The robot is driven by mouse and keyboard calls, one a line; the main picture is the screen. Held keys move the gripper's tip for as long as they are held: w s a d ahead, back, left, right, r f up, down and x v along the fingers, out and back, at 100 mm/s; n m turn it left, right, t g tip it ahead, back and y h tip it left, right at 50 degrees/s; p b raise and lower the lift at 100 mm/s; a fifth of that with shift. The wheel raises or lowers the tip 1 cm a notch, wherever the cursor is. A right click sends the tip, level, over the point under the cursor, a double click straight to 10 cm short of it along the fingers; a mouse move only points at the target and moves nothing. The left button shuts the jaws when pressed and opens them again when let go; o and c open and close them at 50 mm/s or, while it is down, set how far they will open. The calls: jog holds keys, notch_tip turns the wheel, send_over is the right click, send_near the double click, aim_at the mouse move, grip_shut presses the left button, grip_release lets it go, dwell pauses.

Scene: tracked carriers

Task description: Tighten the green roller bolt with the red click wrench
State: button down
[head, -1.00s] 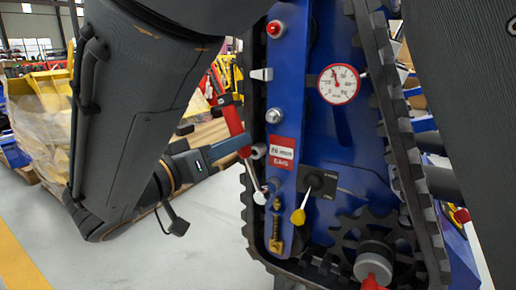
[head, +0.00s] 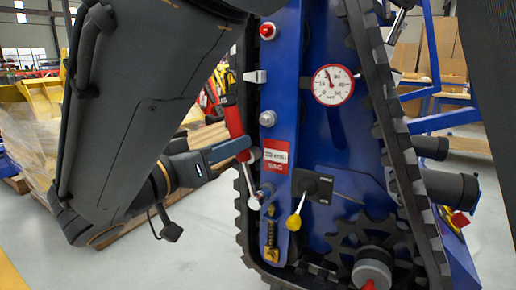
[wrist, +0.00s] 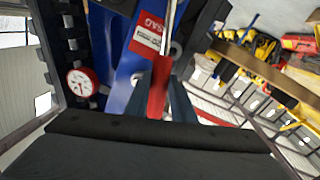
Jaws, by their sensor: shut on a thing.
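The red click wrench (head: 234,118) stands nearly upright along the left side of the blue track frame (head: 345,150). Its silver shaft (head: 249,184) runs down to a small fitting (head: 263,195) on the frame's lower left; I cannot tell how well it is seated. My gripper (head: 243,147) comes in from the left and is shut on the wrench's red handle. In the wrist view the red handle (wrist: 158,88) lies between the two fingers (wrist: 160,100), with the shaft leading away upward. I see no clear green on any bolt; the one at the wrench end is mostly hidden.
A red-capped bolt (head: 267,31) and a silver dome bolt (head: 267,118) sit higher on the frame. A dial gauge (head: 333,85), a yellow-tipped lever (head: 294,222) and a brass threaded rod (head: 271,235) are close by. The black track (head: 400,150) and sprocket border the frame.

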jog(key=shift+s+d+r+m+b, duration=0.2)
jog(key=shift+d+m+b, duration=0.4)
jog(key=shift+b, duration=0.3)
jog(key=shift+s, duration=0.1)
jog(key=shift+s+d+r+m+b, duration=0.1)
jog(key=shift+s+d+m+b, duration=0.1)
jog(key=shift+d+m+b, duration=0.6)
jog(key=shift+a+b, duration=0.1)
jog(key=shift+b, duration=0.3)
jog(key=shift+s+d+m+b, duration=0.25)
jog(key=shift+d+m+b, duration=0.2)
jog(key=shift+b, duration=0.25)
jog(key=shift+d+b, duration=0.15)
jog(key=shift+b, duration=0.15)
jog(key=shift+s+d+m+y+b, duration=0.3)
jog(key=shift+d+m+b, duration=0.2)
jog(key=shift+b, duration=0.3)
